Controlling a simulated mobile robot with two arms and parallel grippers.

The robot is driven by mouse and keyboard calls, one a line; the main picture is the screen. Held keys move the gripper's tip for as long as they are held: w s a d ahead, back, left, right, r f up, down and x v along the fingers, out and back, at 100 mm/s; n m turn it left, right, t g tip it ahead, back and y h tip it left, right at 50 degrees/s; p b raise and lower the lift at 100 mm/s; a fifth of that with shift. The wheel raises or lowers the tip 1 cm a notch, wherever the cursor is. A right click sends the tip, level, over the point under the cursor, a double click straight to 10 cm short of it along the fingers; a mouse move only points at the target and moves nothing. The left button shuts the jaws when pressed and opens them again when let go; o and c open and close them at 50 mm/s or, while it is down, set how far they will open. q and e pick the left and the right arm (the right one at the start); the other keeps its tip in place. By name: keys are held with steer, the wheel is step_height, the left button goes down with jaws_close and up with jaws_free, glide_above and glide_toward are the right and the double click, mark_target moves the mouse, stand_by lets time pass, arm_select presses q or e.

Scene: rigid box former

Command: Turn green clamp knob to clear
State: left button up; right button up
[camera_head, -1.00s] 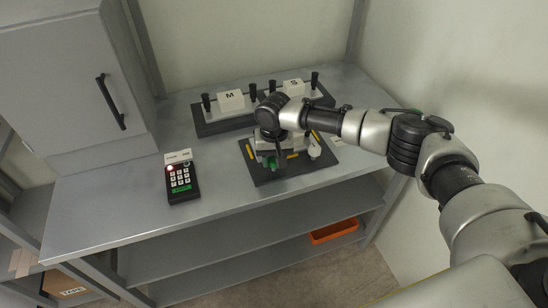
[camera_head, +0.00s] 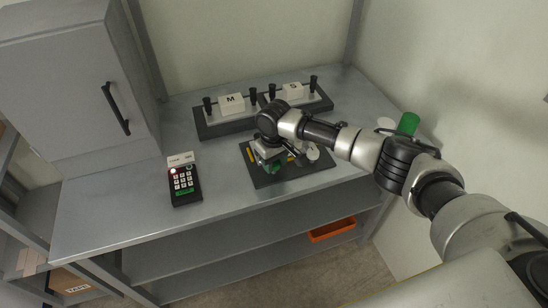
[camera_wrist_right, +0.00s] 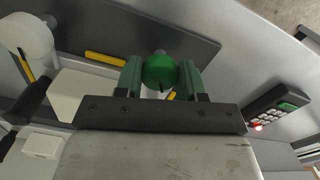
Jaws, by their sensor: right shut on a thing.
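The green clamp knob (camera_wrist_right: 160,70) sits between the two green-padded fingers of my right gripper (camera_wrist_right: 161,78) in the right wrist view, and the fingers are shut on it. In the head view my right gripper (camera_head: 274,166) reaches down over the dark base plate (camera_head: 310,174), and little of the knob shows there. A white knob (camera_head: 313,152) stands at the right part of the plate. Yellow marks (camera_wrist_right: 104,58) lie on the plate. My left gripper is out of view.
A keypad (camera_head: 183,180) with a red light stands left of the plate. Behind it is a dark rack (camera_head: 215,131) with blocks marked M and S and black handles. A grey cabinet (camera_head: 60,90) stands at left. The bench front is clear. A green cylinder (camera_head: 408,123) is at right.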

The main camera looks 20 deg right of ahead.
steer(key=n+p, duration=0.1)
steer(key=n, duration=0.4)
steer(key=shift+n, duration=0.3)
steer(key=n, duration=0.6)
steer(key=shift+w+d+p, duration=0.1)
steer(key=shift+p, duration=0.2)
steer(key=shift+n, duration=0.3)
steer(key=o, duration=0.9)
steer(key=shift+o, duration=0.2)
step_height(320, 180, up, 11)
steer(key=b, duration=0.1)
steer(key=shift+b, duration=0.3)
steer(key=shift+f, duration=0.1)
